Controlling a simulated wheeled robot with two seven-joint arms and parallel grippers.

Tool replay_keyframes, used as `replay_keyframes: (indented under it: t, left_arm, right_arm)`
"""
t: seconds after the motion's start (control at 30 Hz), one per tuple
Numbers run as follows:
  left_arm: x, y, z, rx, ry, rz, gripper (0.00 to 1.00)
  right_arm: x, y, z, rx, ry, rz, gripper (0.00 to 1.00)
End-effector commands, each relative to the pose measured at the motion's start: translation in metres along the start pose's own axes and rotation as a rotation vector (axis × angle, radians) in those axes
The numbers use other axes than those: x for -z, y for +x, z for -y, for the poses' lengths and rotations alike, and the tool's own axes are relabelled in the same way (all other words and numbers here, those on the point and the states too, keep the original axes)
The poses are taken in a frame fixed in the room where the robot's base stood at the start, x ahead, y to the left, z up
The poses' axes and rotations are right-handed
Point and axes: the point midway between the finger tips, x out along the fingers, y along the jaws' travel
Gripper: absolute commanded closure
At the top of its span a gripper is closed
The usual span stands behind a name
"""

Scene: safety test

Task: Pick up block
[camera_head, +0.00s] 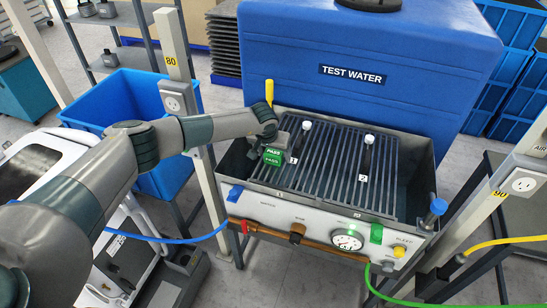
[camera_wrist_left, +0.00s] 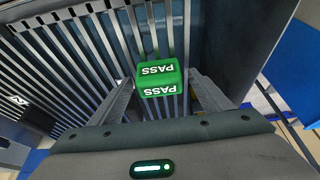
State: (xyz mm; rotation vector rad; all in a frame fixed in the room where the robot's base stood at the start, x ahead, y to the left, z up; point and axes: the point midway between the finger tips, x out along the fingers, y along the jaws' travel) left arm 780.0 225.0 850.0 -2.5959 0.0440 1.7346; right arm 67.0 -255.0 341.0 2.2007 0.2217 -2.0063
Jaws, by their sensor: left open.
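A green block (camera_head: 272,157) with white "PASS" lettering sits on the slatted grate near its left end. My left gripper (camera_head: 268,146) is above and at the block, pointing down, with its arm coming in from the left. In the left wrist view the block (camera_wrist_left: 160,78) shows between the two spread fingers of the left gripper (camera_wrist_left: 162,88), with a visible gap on each side. The fingers are open and do not appear to touch it. Whether the block rests fully on the slats cannot be told. My right gripper is not in view.
The grate (camera_head: 330,190) lies inside a grey metal tub (camera_head: 420,180) with raised walls. Small upright fittings marked 1 (camera_head: 305,127) and 2 (camera_head: 369,140) stand on it. A blue "TEST WATER" tank (camera_head: 430,50) rises behind. Posts stand on both sides.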

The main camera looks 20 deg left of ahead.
Motion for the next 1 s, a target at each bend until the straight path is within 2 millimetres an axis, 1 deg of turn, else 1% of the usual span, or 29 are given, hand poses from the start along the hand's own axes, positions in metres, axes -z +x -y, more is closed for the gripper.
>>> replay_keyframes:
  t: [0.03, 0.07, 0.1, 0.17, 0.2, 0.23, 0.53, 0.67, 0.77, 0.87, 0.97, 1.0]
  left_arm:
    - [0.0, 0.0, 0.0, 0.0, 0.0, 0.0, 0.28]
    - [0.0, 0.0, 0.0, 0.0, 0.0, 0.0, 0.35]
    - [0.0, 0.0, 0.0, 0.0, 0.0, 0.0, 0.45]
    - [0.0, 0.0, 0.0, 0.0, 0.0, 0.0, 0.59]
    - [0.0, 0.0, 0.0, 0.0, 0.0, 0.0, 0.69]
    - [0.0, 0.0, 0.0, 0.0, 0.0, 0.0, 0.73]
    - [0.001, -0.001, 0.0, 0.0, 0.0, -0.001, 0.73]
    - [0.002, -0.004, 0.0, -0.001, 0.0, -0.002, 0.73]
    - [0.005, -0.011, 0.0, -0.001, 0.0, -0.002, 0.73]
    - [0.01, -0.021, 0.0, -0.001, 0.0, -0.004, 0.73]
    - [0.016, -0.036, 0.0, -0.001, 0.001, -0.005, 0.73]
    - [0.018, -0.039, -0.011, -0.004, 0.005, -0.003, 0.73]
  right_arm:
    - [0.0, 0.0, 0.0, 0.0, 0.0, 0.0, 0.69]
    - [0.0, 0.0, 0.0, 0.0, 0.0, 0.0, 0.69]
    - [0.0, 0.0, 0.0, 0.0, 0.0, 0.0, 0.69]
    - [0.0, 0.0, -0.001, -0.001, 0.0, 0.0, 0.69]
    - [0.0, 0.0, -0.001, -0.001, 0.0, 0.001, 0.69]
    - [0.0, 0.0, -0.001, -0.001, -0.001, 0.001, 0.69]
    - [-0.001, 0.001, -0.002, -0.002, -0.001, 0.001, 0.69]
    - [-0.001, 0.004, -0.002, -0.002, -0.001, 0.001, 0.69]
    - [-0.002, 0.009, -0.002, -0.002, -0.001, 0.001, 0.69]
    - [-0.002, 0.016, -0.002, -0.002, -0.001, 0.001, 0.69]
    - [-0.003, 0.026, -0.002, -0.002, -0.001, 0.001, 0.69]
    - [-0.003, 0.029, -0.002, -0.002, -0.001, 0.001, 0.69]
